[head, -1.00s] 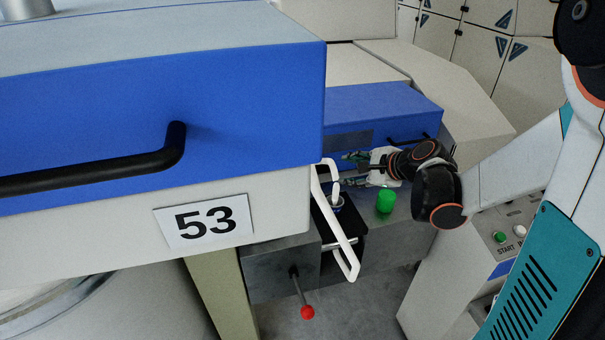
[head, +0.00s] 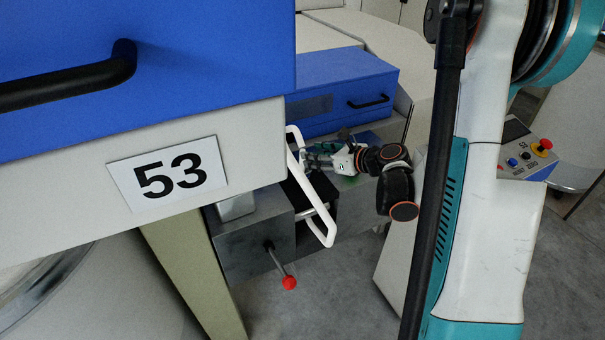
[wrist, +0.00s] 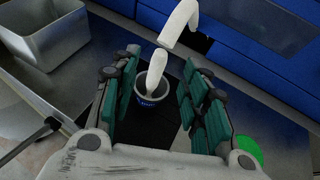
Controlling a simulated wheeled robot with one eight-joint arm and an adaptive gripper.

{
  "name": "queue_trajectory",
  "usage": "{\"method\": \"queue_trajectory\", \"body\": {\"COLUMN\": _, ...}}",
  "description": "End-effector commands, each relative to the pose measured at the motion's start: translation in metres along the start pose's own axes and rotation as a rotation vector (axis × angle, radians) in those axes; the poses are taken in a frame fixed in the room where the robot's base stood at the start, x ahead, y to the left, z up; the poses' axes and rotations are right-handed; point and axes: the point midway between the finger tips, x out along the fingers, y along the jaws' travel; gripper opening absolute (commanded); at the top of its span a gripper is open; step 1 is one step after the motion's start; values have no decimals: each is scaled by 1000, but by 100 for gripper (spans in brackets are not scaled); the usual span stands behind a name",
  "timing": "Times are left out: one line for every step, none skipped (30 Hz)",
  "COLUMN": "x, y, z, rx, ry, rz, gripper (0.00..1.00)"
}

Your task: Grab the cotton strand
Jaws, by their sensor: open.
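The white cotton strand (head: 318,220) hangs as a long bent band beside the machine's corner in the head view. In the wrist view the strand (wrist: 155,75) drops into a small dark-blue ringed cup (wrist: 150,103), with a separate-looking upper piece above it. My gripper (wrist: 160,68) is open, with its green-padded fingers on either side of the lower strand and a gap visible on both sides. In the head view my gripper (head: 309,160) reaches from the right, its fingertips close to the strand; contact cannot be told there.
A blue-topped machine with a number 53 plate (head: 168,174) fills the left. A red-knobbed lever (head: 289,283) sticks out below. A metal box (wrist: 45,35) stands left of my fingers; a green knob (wrist: 247,150) is at right. A blue panel (wrist: 240,30) lies beyond.

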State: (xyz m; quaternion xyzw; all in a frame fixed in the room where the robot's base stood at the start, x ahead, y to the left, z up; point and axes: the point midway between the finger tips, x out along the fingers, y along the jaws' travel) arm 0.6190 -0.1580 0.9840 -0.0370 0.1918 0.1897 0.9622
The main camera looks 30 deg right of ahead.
Motion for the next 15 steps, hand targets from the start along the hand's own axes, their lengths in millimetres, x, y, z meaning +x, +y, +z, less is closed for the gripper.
{"method": "queue_trajectory", "body": {"x": 4, "y": 0, "z": 0, "rx": -1, "ry": 0, "rz": 0, "gripper": 42}}
{"method": "queue_trajectory", "body": {"x": 6, "y": 0, "z": 0, "rx": -1, "ry": 0, "rz": 0, "gripper": 42}}
{"method": "queue_trajectory", "body": {"x": 7, "y": 0, "z": 0, "rx": -1, "ry": 0, "rz": 0, "gripper": 42}}
{"method": "queue_trajectory", "body": {"x": 8, "y": 0, "z": 0, "rx": -1, "ry": 0, "rz": 0, "gripper": 42}}
{"method": "queue_trajectory", "body": {"x": 9, "y": 1, "z": 0, "rx": -1, "ry": 0, "rz": 0, "gripper": 42}}
{"method": "queue_trajectory", "body": {"x": 11, "y": 1, "z": 0, "rx": -2, "ry": 0, "rz": 0, "gripper": 42}}
{"method": "queue_trajectory", "body": {"x": 14, "y": 1, "z": 0, "rx": -2, "ry": 0, "rz": 1, "gripper": 42}}
{"method": "queue_trajectory", "body": {"x": 16, "y": 1, "z": 0, "rx": -2, "ry": 0, "rz": 1, "gripper": 42}}
{"method": "queue_trajectory", "body": {"x": 21, "y": 2, "z": 0, "rx": -1, "ry": 0, "rz": 2, "gripper": 42}}
{"method": "queue_trajectory", "body": {"x": 26, "y": 2, "z": 0, "rx": -1, "ry": 0, "rz": 2, "gripper": 42}}
{"method": "queue_trajectory", "body": {"x": 30, "y": 2, "z": 1, "rx": -1, "ry": -1, "rz": 2, "gripper": 42}}
{"method": "queue_trajectory", "body": {"x": 36, "y": 2, "z": 1, "rx": -2, "ry": -1, "rz": 2, "gripper": 42}}
{"method": "queue_trajectory", "body": {"x": 41, "y": 2, "z": 1, "rx": -2, "ry": 0, "rz": 2, "gripper": 42}}
{"method": "queue_trajectory", "body": {"x": 46, "y": 2, "z": 1, "rx": -2, "ry": 0, "rz": 2, "gripper": 42}}
{"method": "queue_trajectory", "body": {"x": 51, "y": 2, "z": 1, "rx": -3, "ry": 0, "rz": 2, "gripper": 42}}
